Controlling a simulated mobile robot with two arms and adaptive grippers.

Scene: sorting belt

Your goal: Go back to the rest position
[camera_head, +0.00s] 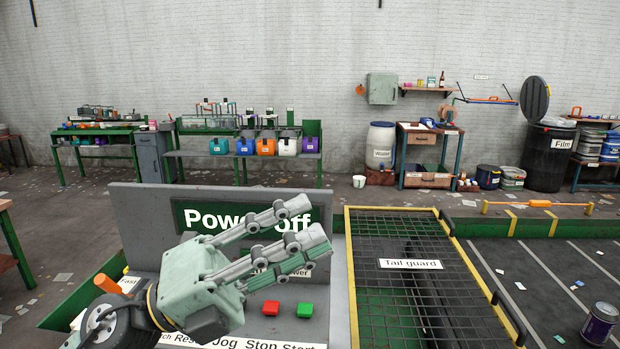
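My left gripper (311,221) reaches in from the lower left, with its grey fingers straight and spread, and nothing between them. It is in front of the grey control panel (150,215), whose green display (187,216) reads "Power off". The fingers cover part of the display and of the labels below it. A red button (271,308) and a green button (305,310) show below the fingers, clear of them. Another red button is partly hidden behind the hand. My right gripper is not in view.
A yellow-framed mesh tail guard (410,290) stands right of the panel. The dark belt (545,270) lies beyond it, with a purple can (600,323) and scraps. Benches with coloured bins (266,147) line the back wall. Open floor lies between.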

